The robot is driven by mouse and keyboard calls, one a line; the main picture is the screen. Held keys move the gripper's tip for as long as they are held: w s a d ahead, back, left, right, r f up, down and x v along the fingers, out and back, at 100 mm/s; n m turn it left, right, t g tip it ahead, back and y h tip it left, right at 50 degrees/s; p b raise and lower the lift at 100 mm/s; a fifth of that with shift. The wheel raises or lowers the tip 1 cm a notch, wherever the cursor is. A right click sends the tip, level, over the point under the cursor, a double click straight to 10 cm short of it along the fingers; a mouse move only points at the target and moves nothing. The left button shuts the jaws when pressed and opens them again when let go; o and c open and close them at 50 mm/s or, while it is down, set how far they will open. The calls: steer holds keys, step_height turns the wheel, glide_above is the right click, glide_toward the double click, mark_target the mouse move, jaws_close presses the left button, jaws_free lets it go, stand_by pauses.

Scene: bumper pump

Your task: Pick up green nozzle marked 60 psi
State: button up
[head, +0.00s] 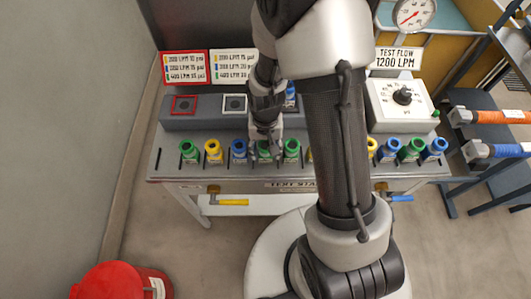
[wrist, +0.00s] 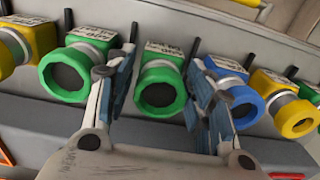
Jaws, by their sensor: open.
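Several green nozzles stand in a row with blue and yellow ones on the test stand. My gripper (wrist: 160,72) is open, with one finger on each side of a green nozzle (wrist: 160,88) in the wrist view. I see no grip on it, and cannot tell whether a finger touches it. In the head view my gripper (head: 265,138) is over that same green nozzle (head: 264,155) and partly hides it. Another green nozzle (wrist: 66,78) is just left of the fingers in the wrist view. The nozzle labels are too small to read, so I cannot tell which is 60 psi.
A blue nozzle (wrist: 238,103) is close beside the right finger in the wrist view, with a yellow nozzle (wrist: 290,112) beyond. The test stand (head: 165,160) carries a red-framed square (head: 184,105) and a white-framed one (head: 235,104) behind the row. A gauge (head: 410,14) stands at the back right.

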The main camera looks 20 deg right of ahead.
step_height(320, 180, down, 2)
steer(key=shift+f+b, duration=0.25)
steer(key=shift+b, duration=0.05)
steer(key=shift+r, duration=0.1)
steer(key=shift+c, duration=0.3)
steer(key=c, duration=0.9)
steer(key=shift+c, duration=0.2)
